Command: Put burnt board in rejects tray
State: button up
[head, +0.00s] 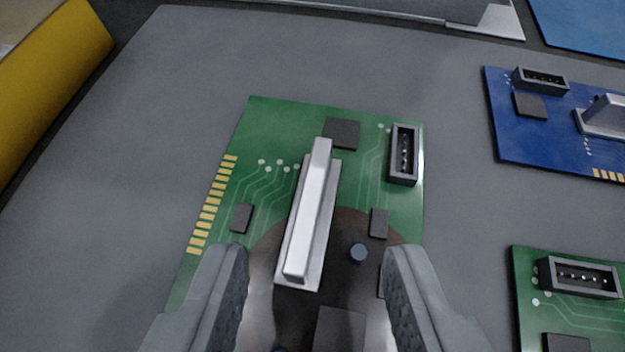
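The burnt board (276,130) is a green circuit board lying flat on the grey surface in the middle of the view. A dark brown scorch mark covers its near part. A silver raised bar (311,215) stands on the board, with a black connector at its right and gold contacts along its left edge. My gripper (318,262) is open, with one finger on each side of the bar and clear space between. I cannot tell how high the fingertips are above the board. The near end of the board is partly hidden by the fingers. No rejects tray can be identified for certain.
A blue board (550,135) lies at the right, and another green board (530,318) lies at the lower right, cut off by the frame. A yellow object (55,85) stands at the upper left. The grey surface (130,170) left of the burnt board is clear.

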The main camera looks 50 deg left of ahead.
aim_at(311, 211)
jog(key=shift+x, duration=2.75)
jog(key=shift+s+f, duration=0.1)
jog(key=shift+s, duration=0.05)
grip_shut()
